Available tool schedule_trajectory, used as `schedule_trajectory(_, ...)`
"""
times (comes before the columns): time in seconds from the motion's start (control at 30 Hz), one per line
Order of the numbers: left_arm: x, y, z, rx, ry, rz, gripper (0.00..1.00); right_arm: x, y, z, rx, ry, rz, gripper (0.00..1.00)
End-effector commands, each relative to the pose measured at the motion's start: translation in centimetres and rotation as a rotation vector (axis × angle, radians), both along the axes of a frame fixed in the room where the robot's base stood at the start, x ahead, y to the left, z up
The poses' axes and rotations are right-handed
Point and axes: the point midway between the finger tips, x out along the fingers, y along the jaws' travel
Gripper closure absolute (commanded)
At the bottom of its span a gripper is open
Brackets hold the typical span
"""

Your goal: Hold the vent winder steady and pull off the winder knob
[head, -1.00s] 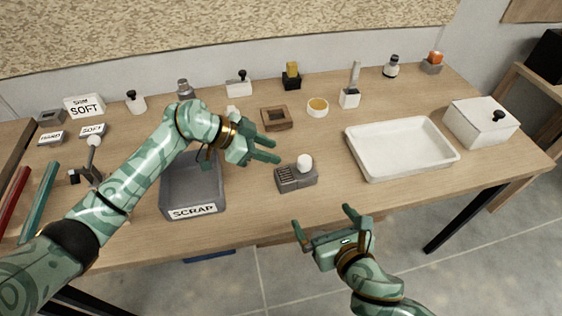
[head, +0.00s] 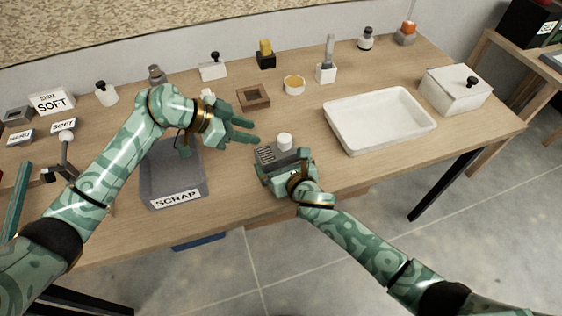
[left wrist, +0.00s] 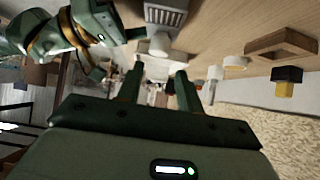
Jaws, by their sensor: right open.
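The vent winder (head: 268,154) is a grey block with a slotted face on the wooden bench. The white winder knob (head: 284,141) sits on its right part. My right gripper (head: 283,158) is open, its fingers to either side of the block at its front; contact cannot be told. My left gripper (head: 253,131) is open and empty, left of the knob, with its fingers pointing toward it. In the left wrist view the knob (left wrist: 159,46) shows just beyond and between the open fingertips, apart from them, with the winder (left wrist: 168,14) above it in the picture.
The grey scrap bin (head: 173,199) stands left of the winder, under my left arm. A white tray (head: 381,142) lies to the right, with a white lidded box (head: 455,93) beyond. A brown wooden frame (head: 253,97) and a round yellow-topped dish (head: 294,85) are behind.

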Motion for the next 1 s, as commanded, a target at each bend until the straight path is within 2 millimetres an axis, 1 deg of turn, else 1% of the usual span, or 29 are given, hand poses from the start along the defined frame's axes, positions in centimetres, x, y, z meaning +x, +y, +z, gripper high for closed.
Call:
schedule_trajectory(0.17, 0.0, 0.0, 0.0, 0.000, 0.000, 0.000, 0.64, 0.0, 0.0, 0.0, 0.000, 0.000, 0.000, 0.00)
schedule_trajectory(0.2, 0.0, 0.0, 0.0, 0.000, 0.000, 0.000, 0.64, 0.0, 0.0, 0.0, 0.000, 0.000, 0.000, 0.11)
schedule_trajectory(0.27, 0.0, 0.0, 0.0, 0.000, 0.000, 0.000, 0.64, 0.0, 0.0, 0.0, 0.000, 0.000, 0.000, 0.28)
schedule_trajectory(0.3, 0.0, 0.0, 0.0, 0.000, 0.000, 0.000, 0.64, 0.0, 0.0, 0.0, 0.000, 0.000, 0.000, 0.39)
schedule_trajectory(0.33, 0.0, 0.0, 0.0, 0.000, 0.000, 0.000, 0.64, 0.0, 0.0, 0.0, -0.001, 0.000, 0.000, 0.47)
schedule_trajectory(0.37, 0.0, 0.0, 0.0, 0.000, 0.000, 0.000, 0.58, 0.0, 0.0, 0.0, -0.001, 0.000, 0.000, 0.50)
schedule_trajectory(0.4, 0.0, -0.1, 0.0, 0.004, 0.001, 0.001, 0.47, 0.0, 0.0, 0.0, -0.001, 0.000, 0.000, 0.50)
schedule_trajectory(0.6, 0.0, -1.6, -0.2, 0.102, 0.037, 0.059, 0.47, 0.0, 0.0, 0.0, -0.001, 0.000, 0.000, 0.50)
schedule_trajectory(0.77, 0.0, -2.4, -0.8, 0.141, 0.053, 0.097, 0.47, 0.0, 0.0, 0.0, -0.001, 0.000, 0.000, 0.50)
schedule_trajectory(0.87, 0.3, -3.0, -1.5, 0.141, 0.056, 0.098, 0.47, 0.0, 0.0, 0.0, -0.001, 0.000, 0.000, 0.50)
schedule_trajectory(1.0, 0.8, -4.3, -3.0, 0.139, 0.056, 0.098, 0.47, 0.0, 0.0, 0.0, -0.001, 0.000, 0.000, 0.50)
